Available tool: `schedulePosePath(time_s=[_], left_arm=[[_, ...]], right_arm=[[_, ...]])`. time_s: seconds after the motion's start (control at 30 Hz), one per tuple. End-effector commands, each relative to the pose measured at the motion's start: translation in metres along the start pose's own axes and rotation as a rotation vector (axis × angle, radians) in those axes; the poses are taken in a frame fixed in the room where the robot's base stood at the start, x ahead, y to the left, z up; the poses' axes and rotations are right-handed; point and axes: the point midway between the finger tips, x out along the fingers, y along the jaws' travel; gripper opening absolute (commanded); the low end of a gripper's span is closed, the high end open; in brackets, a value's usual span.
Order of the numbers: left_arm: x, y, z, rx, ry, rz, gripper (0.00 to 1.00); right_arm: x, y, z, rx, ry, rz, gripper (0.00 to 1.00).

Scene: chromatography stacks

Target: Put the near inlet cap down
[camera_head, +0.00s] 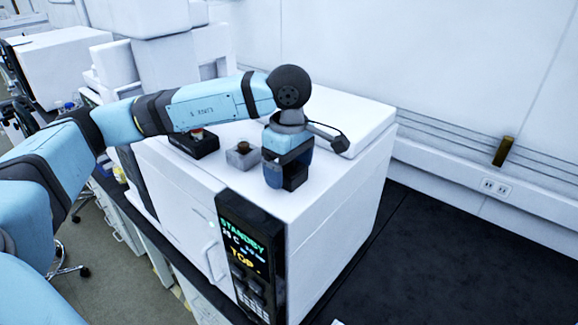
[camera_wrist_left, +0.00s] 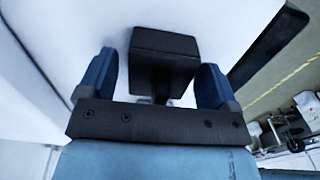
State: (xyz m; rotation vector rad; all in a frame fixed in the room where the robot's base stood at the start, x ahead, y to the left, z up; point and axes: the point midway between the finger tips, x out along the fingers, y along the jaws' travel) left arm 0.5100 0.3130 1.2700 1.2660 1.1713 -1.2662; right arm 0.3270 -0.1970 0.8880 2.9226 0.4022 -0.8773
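A black block-shaped piece (camera_wrist_left: 163,52), which I take to be the near inlet cap, is between my left gripper's blue fingers in the left wrist view. It also shows in the head view (camera_head: 295,178), low over the white instrument's top near its front edge. Whether it touches the top is unclear. My left gripper (camera_head: 287,170) points down; in the left wrist view (camera_wrist_left: 160,85) its fingers stand apart, with pale gaps beside the piece. A grey block with a brown round top (camera_head: 242,154) and a black block with a red-and-white part (camera_head: 198,142) stand left of it. My right gripper is out of view.
The white instrument (camera_head: 335,215) has a dark display panel (camera_head: 248,255) on its front reading STANDBY. A raised white section (camera_head: 350,115) with a small black piece lies behind my gripper. A dark bench surface (camera_head: 400,260) is clear on the right.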

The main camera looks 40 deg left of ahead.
Motion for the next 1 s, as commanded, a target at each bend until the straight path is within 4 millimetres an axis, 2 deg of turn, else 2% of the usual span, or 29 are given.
schedulePosePath(time_s=[0.2, 0.27, 0.73, 0.9, 1.0], left_arm=[[-0.007, 0.0, 0.0, 0.0, 0.0, 0.0, 0.84], [-0.01, 0.001, 0.0, 0.0, -0.001, 0.003, 0.84], [-0.105, 0.0, 0.0, 0.0, 0.0, 0.004, 0.84], [-0.121, 0.0, 0.0, 0.0, 0.0, 0.002, 0.84], [-0.123, 0.0, 0.0, 0.001, 0.0, 0.001, 0.84]], right_arm=[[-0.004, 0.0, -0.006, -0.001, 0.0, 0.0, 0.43], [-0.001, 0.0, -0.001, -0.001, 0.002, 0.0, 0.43], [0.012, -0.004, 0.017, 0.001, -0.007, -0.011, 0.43], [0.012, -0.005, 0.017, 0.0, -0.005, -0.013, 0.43], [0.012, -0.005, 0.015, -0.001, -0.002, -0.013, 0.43]])
